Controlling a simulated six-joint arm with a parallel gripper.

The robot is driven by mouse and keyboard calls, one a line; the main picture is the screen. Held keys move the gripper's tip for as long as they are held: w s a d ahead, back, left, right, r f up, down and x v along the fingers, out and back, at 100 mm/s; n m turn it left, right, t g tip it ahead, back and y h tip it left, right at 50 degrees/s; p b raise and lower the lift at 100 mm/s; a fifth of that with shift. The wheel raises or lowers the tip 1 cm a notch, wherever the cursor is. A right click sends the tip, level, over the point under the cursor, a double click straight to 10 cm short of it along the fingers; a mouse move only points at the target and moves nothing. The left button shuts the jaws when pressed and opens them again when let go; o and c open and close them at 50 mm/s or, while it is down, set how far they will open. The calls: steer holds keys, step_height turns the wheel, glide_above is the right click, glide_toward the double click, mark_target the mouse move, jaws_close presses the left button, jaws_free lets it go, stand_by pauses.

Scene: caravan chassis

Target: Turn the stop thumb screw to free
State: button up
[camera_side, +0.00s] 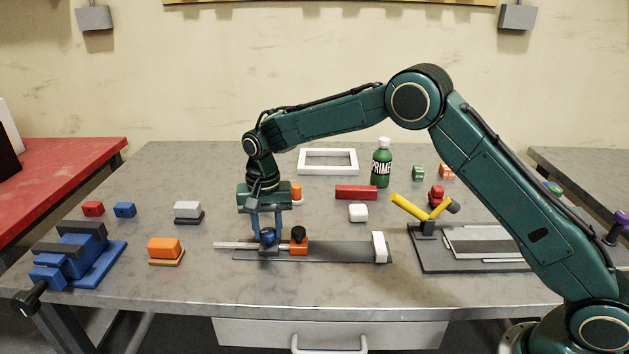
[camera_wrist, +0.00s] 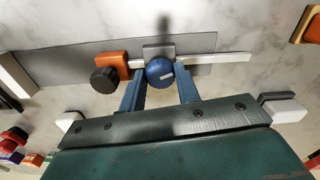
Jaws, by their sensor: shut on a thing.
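A flat grey plate (camera_side: 335,250) with a pale rod (camera_side: 228,245) along it lies on the table in the side view. A grey block on the rod carries a round blue thumb screw (camera_side: 267,237) with a white mark, clear in the wrist view (camera_wrist: 159,71). My gripper (camera_side: 266,228) reaches down and is shut on this blue screw, with one blue finger on each side in the wrist view (camera_wrist: 160,82). Beside it, an orange block (camera_side: 299,247) with a black knob (camera_side: 298,232) sits on the rod, apart from the fingers. The finger contact is partly hidden.
A white end block (camera_side: 380,247) stands at the plate's right end. A blue vise (camera_side: 75,255) is at the left. A fixture with yellow handles (camera_side: 410,208) is at the right. A red bar (camera_side: 356,192) and green bottle (camera_side: 381,163) stand behind.

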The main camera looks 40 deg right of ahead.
mark_target(268, 231)
steer(key=n, duration=1.4)
steer(key=shift+d+r, duration=0.1)
stand_by(0.4)
steer(key=o, duration=1)
steer(key=shift+r, duration=6.85)
